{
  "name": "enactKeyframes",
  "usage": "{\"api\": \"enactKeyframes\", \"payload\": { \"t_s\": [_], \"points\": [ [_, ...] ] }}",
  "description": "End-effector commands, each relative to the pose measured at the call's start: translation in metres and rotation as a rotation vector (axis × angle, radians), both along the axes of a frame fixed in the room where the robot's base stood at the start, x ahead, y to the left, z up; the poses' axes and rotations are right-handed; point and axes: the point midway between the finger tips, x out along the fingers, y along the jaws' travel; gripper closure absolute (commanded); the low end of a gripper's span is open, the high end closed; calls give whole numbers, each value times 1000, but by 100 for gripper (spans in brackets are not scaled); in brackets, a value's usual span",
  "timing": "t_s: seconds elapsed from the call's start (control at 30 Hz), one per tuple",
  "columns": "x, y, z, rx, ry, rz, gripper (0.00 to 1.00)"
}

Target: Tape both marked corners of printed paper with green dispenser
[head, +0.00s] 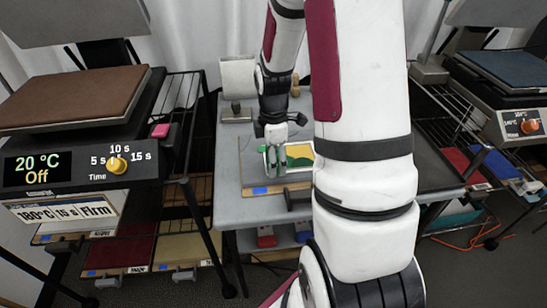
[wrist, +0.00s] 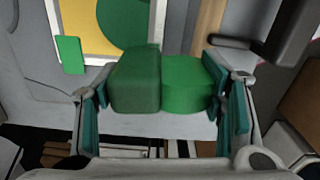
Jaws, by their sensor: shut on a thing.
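The green dispenser (wrist: 135,82) sits between the teal finger pads of my gripper (wrist: 162,95) in the wrist view, and the gripper is shut on it. In the head view my gripper (head: 275,158) is over the left part of the printed paper (head: 300,154). The paper has yellow and green areas and a white border; it also shows at the top of the wrist view (wrist: 84,22). A flat green piece (wrist: 70,55) lies near a paper corner, left of the dispenser. The other marked corner cannot be made out.
The paper lies on a board on the grey table (head: 233,208). A white roll (head: 238,78) on a stand is at the back left. A heat press (head: 75,98) stands at left, another (head: 510,75) at right. My arm hides the table's middle right.

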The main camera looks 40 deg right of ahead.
Motion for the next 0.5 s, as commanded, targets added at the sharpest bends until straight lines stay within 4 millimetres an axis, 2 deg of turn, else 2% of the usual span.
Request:
{"api": "enactKeyframes", "payload": {
  "t_s": [0.5],
  "points": [
    [0,0,-6,0,0,0,59]
  ]
}}
